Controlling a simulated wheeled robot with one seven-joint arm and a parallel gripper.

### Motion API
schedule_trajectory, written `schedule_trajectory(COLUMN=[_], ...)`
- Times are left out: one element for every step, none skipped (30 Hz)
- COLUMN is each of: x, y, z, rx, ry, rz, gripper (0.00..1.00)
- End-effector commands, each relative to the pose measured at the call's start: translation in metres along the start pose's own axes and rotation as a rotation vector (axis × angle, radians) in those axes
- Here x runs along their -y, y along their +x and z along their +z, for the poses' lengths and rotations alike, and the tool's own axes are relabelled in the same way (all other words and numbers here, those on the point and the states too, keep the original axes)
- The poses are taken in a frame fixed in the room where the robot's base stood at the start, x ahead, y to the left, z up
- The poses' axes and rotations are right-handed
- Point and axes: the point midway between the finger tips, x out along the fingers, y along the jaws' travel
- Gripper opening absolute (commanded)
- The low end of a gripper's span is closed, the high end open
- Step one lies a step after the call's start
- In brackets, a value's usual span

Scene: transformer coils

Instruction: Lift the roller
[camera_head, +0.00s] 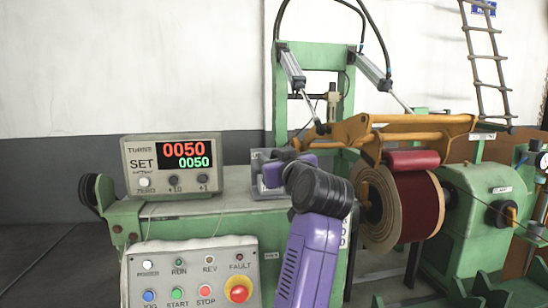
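The roller (412,160) is a short dark-red cylinder on the right of the head view. It lies along the top of the large red-brown coil (418,205) and appears to touch it. An orange lever frame (405,130) reaches over the roller, and two thin cylinders slope down from the green upright frame (282,105) towards it. My purple arm rises in the lower middle, left of the coil, with a black joint at its top.
A display box (172,165) reading 0050 twice stands on the green bench at left. A button panel (192,272) with a red stop knob is in front. A green machine housing (470,220) stands right of the coil. A ladder (487,65) hangs behind.

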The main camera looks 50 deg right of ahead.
Motion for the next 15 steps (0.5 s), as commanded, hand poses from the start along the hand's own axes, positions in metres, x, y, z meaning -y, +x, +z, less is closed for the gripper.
schedule_trajectory(x=[-0.0001, -0.0001, -0.0001, -0.0001, -0.0001, -0.0001, -0.0001, -0.0001, -0.0001, -0.0001, -0.0001, 0.0000, 0.0000, 0.0000, 0.0000], y=[0.0010, 0.0012, 0.0012, 0.0011, 0.0011, 0.0010, 0.0010, 0.0009, 0.0009, 0.0009, 0.0009, 0.0008, 0.0008, 0.0008, 0.0008], z=[0.0002, 0.0003, 0.0003, 0.0003, 0.0003, 0.0003, 0.0003, 0.0002, 0.0002, 0.0002, 0.0002, 0.0001, 0.0002, 0.0001, 0.0001], rx=[0.000, 0.000, 0.000, 0.000, 0.000, 0.000, 0.000, 0.000, 0.000, 0.000, 0.000, 0.000, 0.000, 0.000, 0.000], ry=[0.000, 0.000, 0.000, 0.000, 0.000, 0.000, 0.000, 0.000, 0.000, 0.000, 0.000, 0.000, 0.000, 0.000, 0.000], rz=[0.000, 0.000, 0.000, 0.000, 0.000, 0.000, 0.000, 0.000, 0.000, 0.000, 0.000, 0.000, 0.000, 0.000, 0.000], gripper=[0.40, 0.40, 0.40, 0.40, 0.40, 0.40, 0.40, 0.34, 0.26, 0.20, 0.14, 0.06, 0.00, 0.00, 0.00])
